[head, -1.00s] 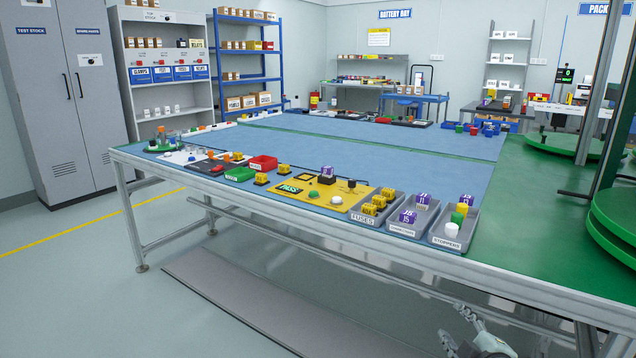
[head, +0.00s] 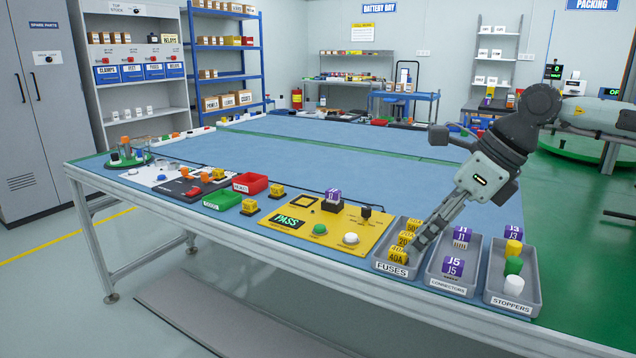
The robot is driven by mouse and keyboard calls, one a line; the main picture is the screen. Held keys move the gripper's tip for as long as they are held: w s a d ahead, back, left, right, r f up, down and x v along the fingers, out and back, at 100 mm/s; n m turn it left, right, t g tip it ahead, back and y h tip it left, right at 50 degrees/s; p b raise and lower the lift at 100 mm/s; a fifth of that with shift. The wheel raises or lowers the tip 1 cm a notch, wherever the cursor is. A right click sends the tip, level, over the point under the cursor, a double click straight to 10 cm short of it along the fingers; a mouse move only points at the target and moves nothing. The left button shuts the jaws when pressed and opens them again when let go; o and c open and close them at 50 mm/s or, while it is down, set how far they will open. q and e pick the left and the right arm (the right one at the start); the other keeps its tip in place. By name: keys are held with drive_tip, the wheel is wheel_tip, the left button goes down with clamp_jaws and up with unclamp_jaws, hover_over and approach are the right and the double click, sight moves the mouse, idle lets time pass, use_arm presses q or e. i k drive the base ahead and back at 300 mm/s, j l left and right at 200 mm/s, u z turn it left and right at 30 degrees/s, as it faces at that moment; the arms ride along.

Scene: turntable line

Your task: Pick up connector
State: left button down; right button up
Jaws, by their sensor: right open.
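A purple connector marked J5 (head: 454,267) lies at the front of the grey connectors tray (head: 448,289). A second purple connector, marked J1 (head: 461,236), lies behind it in that tray. A third, marked J3 (head: 514,232), is at the back of the stoppers tray. Another purple connector (head: 333,196) sits on the yellow test panel (head: 290,236). My right gripper (head: 422,243) is open and points down and left, its fingers in front of the gap between the fuses and connectors trays in this view. Whether it touches anything is unclear. My left gripper is out of view.
The fuses tray (head: 392,270) with several yellow fuses stands left of the connectors tray. The stoppers tray (head: 512,303) stands right, holding white, green and yellow stoppers. Red (head: 250,185) and green (head: 222,200) bins lie further left. The blue mat (head: 300,160) behind is largely clear.

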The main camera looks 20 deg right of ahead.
sight(333, 196)
drive_tip(key=i, duration=1.15)
